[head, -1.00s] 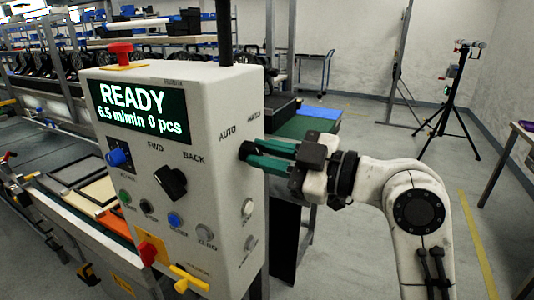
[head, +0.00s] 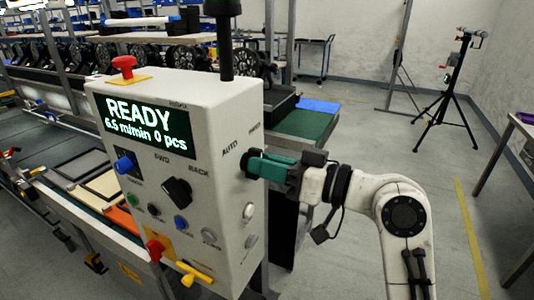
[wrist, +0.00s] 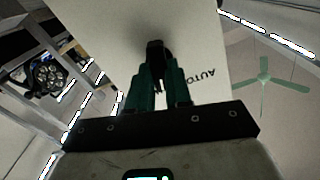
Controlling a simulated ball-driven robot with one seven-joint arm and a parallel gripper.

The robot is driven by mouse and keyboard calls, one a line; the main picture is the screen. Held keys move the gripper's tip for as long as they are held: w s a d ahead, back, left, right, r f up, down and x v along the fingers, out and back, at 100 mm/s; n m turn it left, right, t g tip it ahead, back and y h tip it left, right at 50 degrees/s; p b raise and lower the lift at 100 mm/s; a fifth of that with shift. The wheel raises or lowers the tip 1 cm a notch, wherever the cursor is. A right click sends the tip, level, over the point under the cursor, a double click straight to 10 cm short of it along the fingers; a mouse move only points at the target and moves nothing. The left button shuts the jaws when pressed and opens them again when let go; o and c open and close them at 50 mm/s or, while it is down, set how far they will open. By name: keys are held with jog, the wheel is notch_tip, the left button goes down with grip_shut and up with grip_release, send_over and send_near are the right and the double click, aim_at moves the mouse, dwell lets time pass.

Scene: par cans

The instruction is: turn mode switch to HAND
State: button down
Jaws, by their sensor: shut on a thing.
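The grey control box (head: 225,235) stands at the middle left with its READY screen lit. The black mode switch (head: 249,164) is on its right part, below the AUTO and HAND labels. My gripper (head: 262,166) reaches it from the right, its green fingers shut on the knob. In the wrist view, the dark switch (wrist: 156,52) sits between the fingertips of my gripper (wrist: 156,68), with the AUTO label upside down to the right. The fingers hide most of the knob, so I cannot tell where it points.
A black FWD/BACK knob (head: 177,192), a blue knob (head: 124,164), a red top button (head: 123,66) and a yellow key-like handle (head: 195,273) stick out of the box. A conveyor with frames lies left. Open floor lies right.

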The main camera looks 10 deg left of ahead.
jog(key=m+p, duration=0.3)
jog(key=m, duration=0.1)
jog(key=shift+w+d+m+p, duration=0.1)
jog(key=shift+m+p, duration=0.25)
jog(key=shift+m, duration=0.05)
jog(key=shift+f, duration=0.1)
dwell(0.3)
jog(key=c, duration=1)
grip_release()
jog(key=shift+c, duration=0.2)
jog(key=b+v, duration=0.2)
jog(key=v, duration=0.8)
jog(key=shift+d, duration=0.35)
